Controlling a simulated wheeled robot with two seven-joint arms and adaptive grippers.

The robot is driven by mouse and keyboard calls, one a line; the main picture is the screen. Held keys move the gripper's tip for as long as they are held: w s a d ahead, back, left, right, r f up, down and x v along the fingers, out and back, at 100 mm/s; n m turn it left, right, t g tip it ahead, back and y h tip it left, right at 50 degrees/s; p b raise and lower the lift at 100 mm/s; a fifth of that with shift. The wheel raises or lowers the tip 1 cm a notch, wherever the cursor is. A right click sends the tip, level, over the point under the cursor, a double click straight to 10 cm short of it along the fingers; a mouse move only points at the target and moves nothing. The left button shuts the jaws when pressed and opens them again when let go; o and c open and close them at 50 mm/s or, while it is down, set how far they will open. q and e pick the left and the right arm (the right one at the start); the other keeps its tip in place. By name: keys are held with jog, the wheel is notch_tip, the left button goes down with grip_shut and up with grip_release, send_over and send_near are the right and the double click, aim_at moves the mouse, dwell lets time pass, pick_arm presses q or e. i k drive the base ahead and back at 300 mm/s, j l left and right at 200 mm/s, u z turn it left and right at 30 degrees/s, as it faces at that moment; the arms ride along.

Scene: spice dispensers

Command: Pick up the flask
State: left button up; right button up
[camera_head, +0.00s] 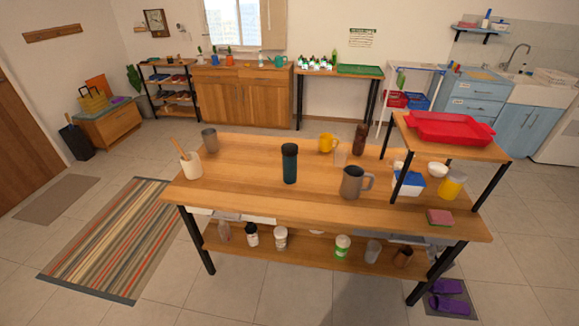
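A dark teal flask with a black lid (290,165) stands upright near the middle of the wooden table (245,180). Nothing covers it in the head view, and no other object touches it. Neither my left gripper nor my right gripper shows in this view.
A grey mug (352,183) stands right of the flask. Behind it are a yellow mug (326,143), a glass (341,155) and a brown bottle (360,138). A utensil pot (191,166) and grey cup (209,140) stand left. A raised shelf holds a red tray (450,128).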

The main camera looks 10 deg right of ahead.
aim_at(290, 165)
jog(key=i+j, duration=0.15)
jog(key=j, duration=0.3)
jog(key=i+j, duration=0.1)
jog(key=j, duration=0.35)
jog(key=i+j+z, duration=0.1)
jog(key=j, duration=0.3)
jog(key=i+j, duration=0.15)
jog(key=j, duration=0.3)
jog(key=i+j, duration=0.15)
jog(key=j, duration=0.3)
